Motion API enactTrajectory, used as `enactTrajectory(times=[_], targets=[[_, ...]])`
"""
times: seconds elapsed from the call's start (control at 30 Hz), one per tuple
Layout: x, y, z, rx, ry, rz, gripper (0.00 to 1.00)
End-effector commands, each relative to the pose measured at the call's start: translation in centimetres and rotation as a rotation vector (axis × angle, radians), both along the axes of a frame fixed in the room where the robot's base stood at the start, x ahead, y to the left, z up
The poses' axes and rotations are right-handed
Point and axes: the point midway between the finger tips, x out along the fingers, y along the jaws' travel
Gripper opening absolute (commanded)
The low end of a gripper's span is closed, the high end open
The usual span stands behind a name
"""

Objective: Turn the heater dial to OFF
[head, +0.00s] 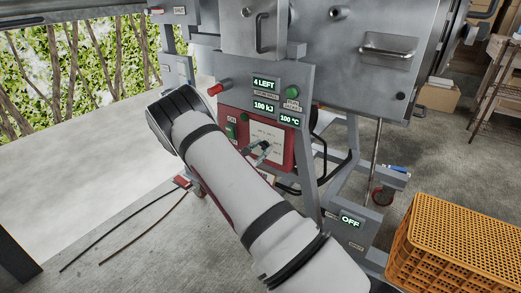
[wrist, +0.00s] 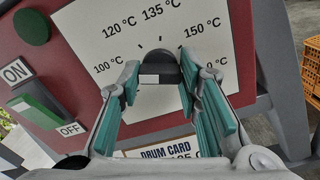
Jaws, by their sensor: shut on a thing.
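The heater dial is a black knob (wrist: 162,66) on a white temperature scale plate (wrist: 95,25) in the wrist view. Printed marks of 100, 120, 135 and 150 °C stand around it, and a further label at right is partly hidden by a finger. My gripper (wrist: 160,76) has its teal-padded fingers on either side of the knob and is shut on it. Where the knob points is unclear, and no OFF mark shows on the visible scale. In the head view my gripper (head: 262,149) is at the plate on the red panel (head: 228,110), where it hides the knob.
A green rocker switch (wrist: 38,105) marked ON and OFF and a round green button (wrist: 32,27) sit left of the dial. Displays above read 4 LEFT, 100 kJ (head: 263,106) and 100 °C. A lower display (head: 351,220) reads OFF. An orange crate (head: 455,245) stands at right.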

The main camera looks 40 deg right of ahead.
Motion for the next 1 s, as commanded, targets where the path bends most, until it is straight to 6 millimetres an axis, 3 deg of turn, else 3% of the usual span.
enactTrajectory(times=[0.27, 1.0], targets=[[-0.02, 0.06, 0.08, -0.037, 0.104, 0.001, 0.04], [-0.06, 0.05, -0.01, -0.230, 0.636, 0.001, 0.04]])
